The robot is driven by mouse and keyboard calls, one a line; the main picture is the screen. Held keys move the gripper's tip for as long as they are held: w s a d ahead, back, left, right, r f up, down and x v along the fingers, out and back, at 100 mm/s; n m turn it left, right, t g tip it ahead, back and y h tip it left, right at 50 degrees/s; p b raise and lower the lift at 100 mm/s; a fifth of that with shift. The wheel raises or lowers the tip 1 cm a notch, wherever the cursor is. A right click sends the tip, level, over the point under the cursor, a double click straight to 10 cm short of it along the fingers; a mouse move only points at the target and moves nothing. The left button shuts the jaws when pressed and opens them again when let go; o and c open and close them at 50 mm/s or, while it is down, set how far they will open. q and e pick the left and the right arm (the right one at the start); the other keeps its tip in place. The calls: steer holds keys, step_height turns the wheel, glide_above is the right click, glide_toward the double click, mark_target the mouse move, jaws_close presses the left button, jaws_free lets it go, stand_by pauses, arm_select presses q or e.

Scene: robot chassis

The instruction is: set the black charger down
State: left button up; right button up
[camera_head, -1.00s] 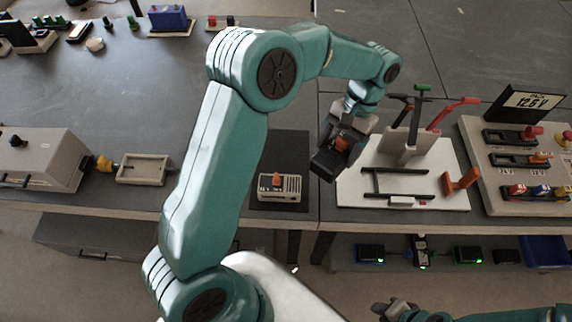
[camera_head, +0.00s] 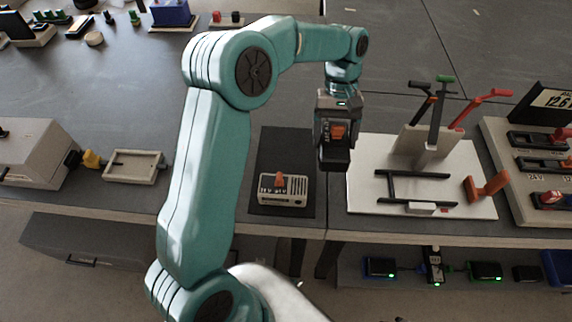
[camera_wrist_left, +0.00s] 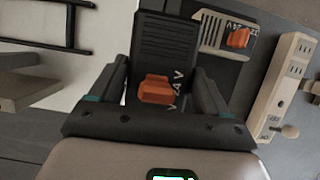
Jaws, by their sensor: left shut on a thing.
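The black charger (camera_wrist_left: 163,55) is a dark ribbed block with an orange latch, held between the fingers of my left gripper (camera_wrist_left: 160,90) in the left wrist view. In the head view the left gripper (camera_head: 336,140) hangs down with the charger (camera_head: 335,155) above the bench, between a black mat and a white board. A beige charger (camera_head: 283,188) with an orange latch sits on the black mat (camera_head: 285,145); it also shows in the left wrist view (camera_wrist_left: 225,35). I cannot tell the charger's exact height above the bench. My right gripper is not in view.
The white board (camera_head: 365,200) with a black frame and clamp handles lies right of the gripper. A beige panel (camera_head: 500,150) with switches stands farther right. A shallow tray (camera_head: 134,167) and a beige box (camera_head: 30,155) are at left.

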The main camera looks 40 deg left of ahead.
arm_select(q)
steer(key=s+a+r+n+t+p, duration=0.1)
steer(key=a+r+n+t, duration=0.2)
steer(key=a+r+n, duration=0.35)
steer(key=s+a+r+n+t, duration=0.1)
steer(key=a+r+n+t, duration=0.25)
steer(key=a+n, duration=0.6)
steer(key=n+b, duration=0.1)
steer(key=n, duration=0.1)
glide_toward(294, 146)
steer(key=shift+w+d+r+h, duration=0.15)
steer(key=shift+w+h, duration=0.25)
steer(key=shift+w, duration=0.15)
step_height(294, 146, down, 4)
steer(key=shift+w+f, duration=0.1)
steer(key=shift+b, duration=0.3)
